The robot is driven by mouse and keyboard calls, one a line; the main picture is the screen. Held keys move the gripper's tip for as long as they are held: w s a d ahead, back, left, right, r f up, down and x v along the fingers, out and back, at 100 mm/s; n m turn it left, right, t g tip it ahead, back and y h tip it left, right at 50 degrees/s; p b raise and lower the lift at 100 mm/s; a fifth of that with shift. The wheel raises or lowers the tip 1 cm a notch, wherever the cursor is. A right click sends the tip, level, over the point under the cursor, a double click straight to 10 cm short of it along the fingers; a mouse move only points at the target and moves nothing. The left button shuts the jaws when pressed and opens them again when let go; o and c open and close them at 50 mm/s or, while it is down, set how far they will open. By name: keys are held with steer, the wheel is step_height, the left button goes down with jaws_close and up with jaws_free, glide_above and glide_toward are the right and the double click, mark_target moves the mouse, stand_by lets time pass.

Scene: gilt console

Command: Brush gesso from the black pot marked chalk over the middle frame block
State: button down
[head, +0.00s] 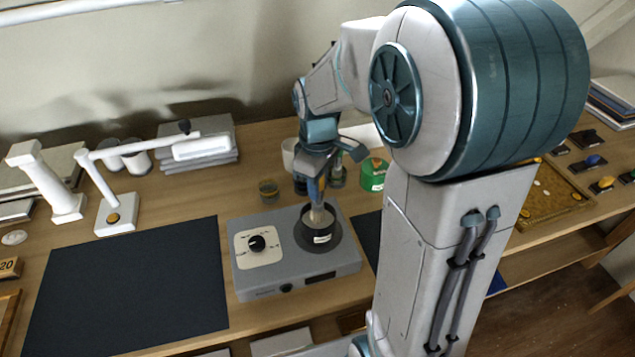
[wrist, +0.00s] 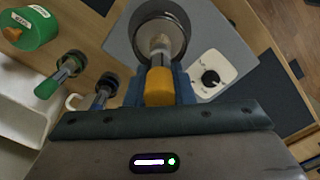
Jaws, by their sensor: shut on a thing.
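The black pot (head: 318,235) stands on the round plate of a grey hotplate (head: 275,280), with a pale label on its front too small to read. My gripper (head: 316,188) is above the pot, shut on a brush (head: 318,212) whose pale lower end is inside the pot mouth. In the wrist view the brush shows a yellow handle (wrist: 159,88) between blue fingers, and its bristles reach into the dark pot (wrist: 160,35). The brush tip is hidden inside the pot. I cannot make out the middle frame block; my arm covers the table to the right.
A dark mat (head: 130,285) lies clear at left. A gilt tray (head: 550,205) lies at right.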

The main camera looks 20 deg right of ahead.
steer(key=shift+s+f+b, duration=0.1)
steer(key=shift+f+b, duration=0.2)
steer(key=shift+f, duration=0.2)
stand_by(1.0)
steer(key=shift+r, duration=0.1)
steer(key=shift+r+p, duration=2.65)
steer(key=shift+r, duration=0.85)
steer(key=c, duration=1.9)
jaws_free()
steer(key=shift+c, duration=0.9)
